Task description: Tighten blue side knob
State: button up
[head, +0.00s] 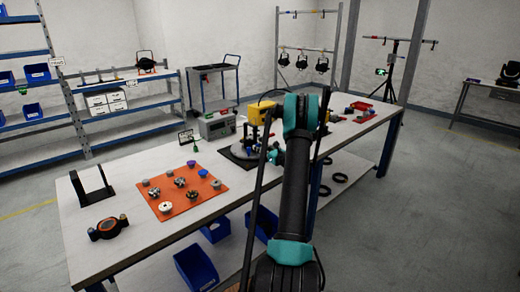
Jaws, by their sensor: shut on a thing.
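My arm rises from the bottom of the head view and bends over the workbench. My gripper (262,150) is small and partly hidden by the arm, at the black fixture (240,151) on the bench. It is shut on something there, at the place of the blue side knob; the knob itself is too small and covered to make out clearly. A yellow-bodied unit (262,113) stands just behind the fixture, partly covered by my arm.
An orange mat (205,192) with several knobs and small parts lies left of the fixture. A black bracket (92,186) and a round dark part (107,228) lie at the left end. A grey instrument box (217,125) stands behind. Red tools (360,107) lie at the far right.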

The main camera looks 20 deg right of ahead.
grip_shut()
jog(key=shift+m, duration=0.4)
jog(key=m, duration=0.2)
jog(key=shift+m, duration=0.4)
jog(key=shift+d+m, duration=0.1)
jog(key=shift+m, duration=2)
jog(key=o, duration=1)
grip_release()
